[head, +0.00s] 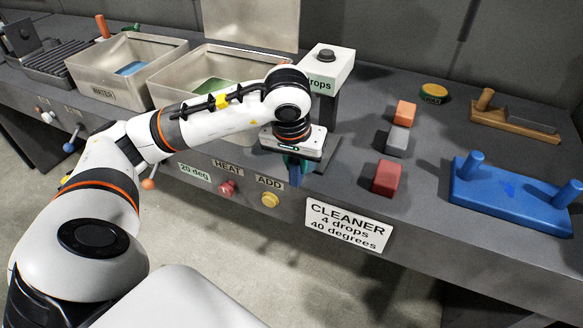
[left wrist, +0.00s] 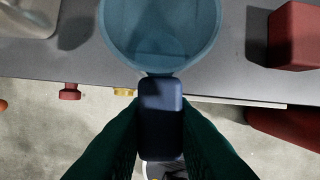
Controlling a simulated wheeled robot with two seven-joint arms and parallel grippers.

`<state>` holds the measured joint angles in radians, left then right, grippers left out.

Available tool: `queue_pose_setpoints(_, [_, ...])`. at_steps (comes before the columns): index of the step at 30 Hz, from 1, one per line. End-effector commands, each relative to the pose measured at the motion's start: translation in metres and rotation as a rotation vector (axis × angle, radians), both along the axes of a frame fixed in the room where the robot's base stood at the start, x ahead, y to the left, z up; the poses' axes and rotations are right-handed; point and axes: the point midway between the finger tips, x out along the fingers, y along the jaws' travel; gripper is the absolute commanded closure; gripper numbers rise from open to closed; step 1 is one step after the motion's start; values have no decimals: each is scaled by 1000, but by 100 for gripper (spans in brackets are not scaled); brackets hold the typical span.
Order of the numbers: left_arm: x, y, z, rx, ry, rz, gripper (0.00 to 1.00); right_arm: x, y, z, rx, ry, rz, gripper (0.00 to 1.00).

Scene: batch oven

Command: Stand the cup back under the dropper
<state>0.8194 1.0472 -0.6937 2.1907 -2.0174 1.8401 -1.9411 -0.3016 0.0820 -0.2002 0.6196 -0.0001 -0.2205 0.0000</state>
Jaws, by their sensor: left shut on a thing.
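The dropper (head: 322,72) is a white box with a dark button on top and a "drops" label, on a dark post at the back of the bench. My left gripper (head: 295,168) is in front of and below it, pointing down near the bench's front edge. It is shut on the handle of the blue cup (left wrist: 160,30). In the left wrist view the cup's round opening faces the camera, and its dark blue handle lies between the fingers. In the head view, my wrist hides most of the cup; whether it touches the bench is unclear. My right gripper is not in view.
A bin with a blue thing, labelled WATER (head: 104,92), and a second metal bin (head: 190,72) stand left. Orange, grey and red blocks (head: 388,178) are right of the dropper, beside a blue two-handled tool (head: 505,196). Red and yellow knobs (head: 270,200) project from the bench front.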

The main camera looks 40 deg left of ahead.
Motion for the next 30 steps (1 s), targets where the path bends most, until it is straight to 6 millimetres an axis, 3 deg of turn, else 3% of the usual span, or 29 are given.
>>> queue_pose_setpoints(24, [77,26,-5,-1,0,1,100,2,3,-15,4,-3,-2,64])
queue_pose_setpoints(30, [80,27,-17,0,-1,-1,100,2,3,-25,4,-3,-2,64])
